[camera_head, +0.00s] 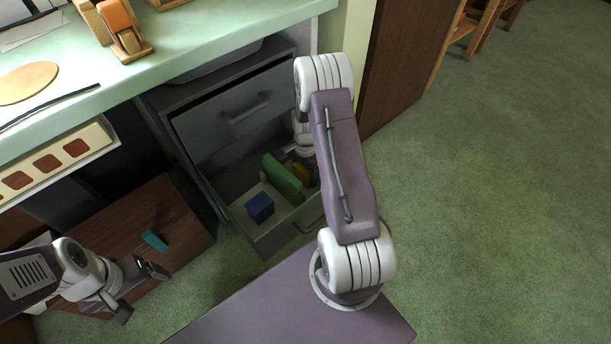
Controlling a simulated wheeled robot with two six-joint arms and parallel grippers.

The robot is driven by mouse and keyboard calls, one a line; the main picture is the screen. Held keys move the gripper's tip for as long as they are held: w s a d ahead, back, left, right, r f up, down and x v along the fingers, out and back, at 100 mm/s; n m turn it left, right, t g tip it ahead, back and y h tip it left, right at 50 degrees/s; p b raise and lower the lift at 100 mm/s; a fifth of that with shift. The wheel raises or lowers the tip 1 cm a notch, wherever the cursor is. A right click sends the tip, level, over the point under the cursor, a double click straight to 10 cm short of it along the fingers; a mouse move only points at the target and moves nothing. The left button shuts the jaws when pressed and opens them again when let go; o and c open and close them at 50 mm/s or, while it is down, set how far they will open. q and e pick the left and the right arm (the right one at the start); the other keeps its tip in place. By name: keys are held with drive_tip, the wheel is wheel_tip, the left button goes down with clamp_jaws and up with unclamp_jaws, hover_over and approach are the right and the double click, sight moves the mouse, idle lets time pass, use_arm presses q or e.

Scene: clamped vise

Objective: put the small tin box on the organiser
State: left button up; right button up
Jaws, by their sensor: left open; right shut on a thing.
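My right gripper (302,155) reaches into an open grey drawer (262,236), partly hidden behind my arm. A green box (283,179) stands just left of the block, and a blue cube (260,207) sits nearer the drawer's front. My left gripper (142,291) is open and empty at the lower left, over a brown wooden box. I cannot tell which thing is the small tin box, or single out the organiser.
A teal piece (155,240) lies on the brown box (180,226), near my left gripper. A closed drawer (235,110) is above the open one. The green-topped bench (200,38) holds a wooden item (122,32) and a round disc (27,82). Open carpet lies right.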

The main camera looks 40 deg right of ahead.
drive_tip(key=o, duration=1.7)
